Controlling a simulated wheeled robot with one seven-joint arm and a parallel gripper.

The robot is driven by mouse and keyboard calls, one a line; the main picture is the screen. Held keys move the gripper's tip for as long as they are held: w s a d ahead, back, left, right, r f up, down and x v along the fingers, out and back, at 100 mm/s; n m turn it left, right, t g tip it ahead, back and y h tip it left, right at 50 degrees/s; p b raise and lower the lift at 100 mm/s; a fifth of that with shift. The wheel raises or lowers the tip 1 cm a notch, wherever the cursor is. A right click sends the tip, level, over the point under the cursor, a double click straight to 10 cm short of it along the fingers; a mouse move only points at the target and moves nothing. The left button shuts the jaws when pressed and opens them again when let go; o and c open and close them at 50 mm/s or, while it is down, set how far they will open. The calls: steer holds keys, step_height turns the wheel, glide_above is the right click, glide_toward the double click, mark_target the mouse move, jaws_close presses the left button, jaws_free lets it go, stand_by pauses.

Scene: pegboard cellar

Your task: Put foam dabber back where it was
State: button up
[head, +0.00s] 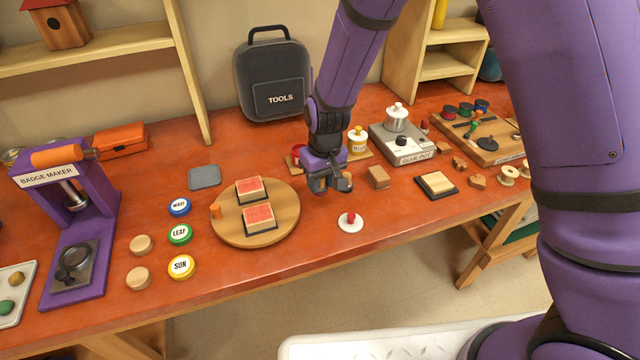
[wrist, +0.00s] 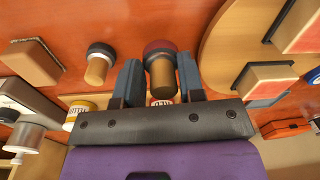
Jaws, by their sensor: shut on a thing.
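My gripper (head: 328,188) is low over the front middle of the red-brown workbench, just right of the round board. In the wrist view its two fingers (wrist: 159,82) are closed around a foam dabber (wrist: 160,73) with a wooden handle and a dark red head. In the head view the gripper mostly hides the held dabber. I cannot tell whether it touches the bench. No marked spot for it is clear.
The round wooden board (head: 228,232) with two red-topped pads is to the left. A wooden block (head: 378,177), the glue pot unit (head: 403,145) and a yellow-labelled jar (head: 357,140) are right and behind. A white disc with a red knob (head: 350,222) lies in front.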

steer(key=shift+w+a+f, duration=0.1)
steer(key=shift+w+f, duration=0.05)
steer(key=shift+w, duration=1.1)
steer(key=shift+f, duration=1.7)
steer(key=shift+f, duration=0.1)
steer(key=o, duration=0.9)
steer(key=r, duration=1.2)
steer(key=shift+d+r, duration=0.1)
steer(key=shift+d, duration=0.25)
steer(key=shift+r, duration=0.1)
